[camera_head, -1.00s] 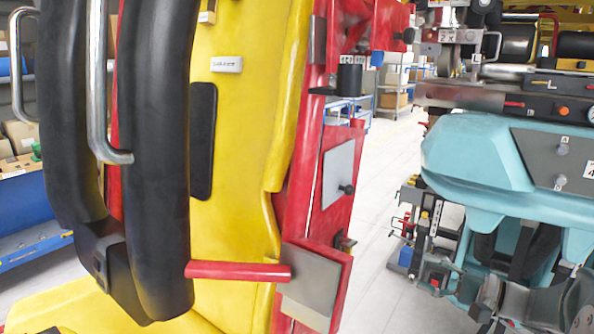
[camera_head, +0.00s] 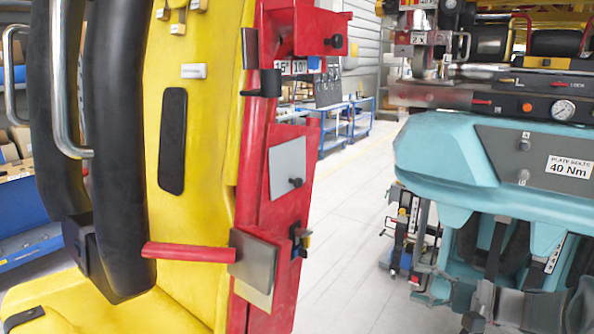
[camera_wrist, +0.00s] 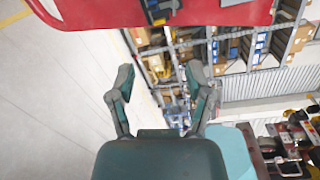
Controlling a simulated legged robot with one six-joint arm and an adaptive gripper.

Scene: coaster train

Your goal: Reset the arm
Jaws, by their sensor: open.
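My gripper (camera_wrist: 158,82) shows in the wrist view with its two fingers spread apart. Nothing is between the fingertips. Behind them are bare floor and distant shelving. A red panel (camera_wrist: 100,13) crosses the top of the wrist view, beyond the fingertips and apart from them. I cannot make out my gripper in the head view.
A yellow coaster seat (camera_head: 215,110) with black restraints (camera_head: 122,150) stands at left. Its red side frame (camera_head: 292,215) has a protruding red bar (camera_head: 190,252). A teal machine (camera_head: 435,150) stands at right. Open floor (camera_head: 345,225) lies between them.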

